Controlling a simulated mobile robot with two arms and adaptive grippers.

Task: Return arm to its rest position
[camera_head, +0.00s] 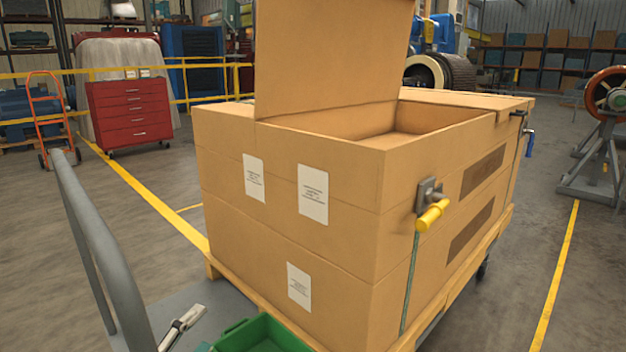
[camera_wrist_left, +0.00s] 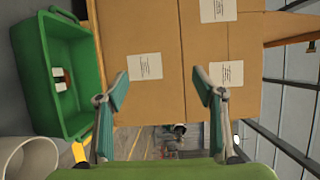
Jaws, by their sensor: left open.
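My left gripper (camera_head: 183,325) shows only in part at the bottom left of the head view, in front of the large cardboard box. In the left wrist view my left gripper (camera_wrist_left: 162,88) has its two teal-padded fingers spread apart, with nothing between them. The cardboard box (camera_head: 240,225) fills the middle of the head view, and its labelled side (camera_wrist_left: 155,30) lies beyond the fingers in the wrist view. My right gripper is not in view.
A green bin (camera_head: 262,338) stands close to the box's near side; it also shows in the wrist view (camera_wrist_left: 38,95). A grey rail (camera_head: 95,250) rises at the left. The box has an open flap and a yellow-handled clamp (camera_head: 432,214).

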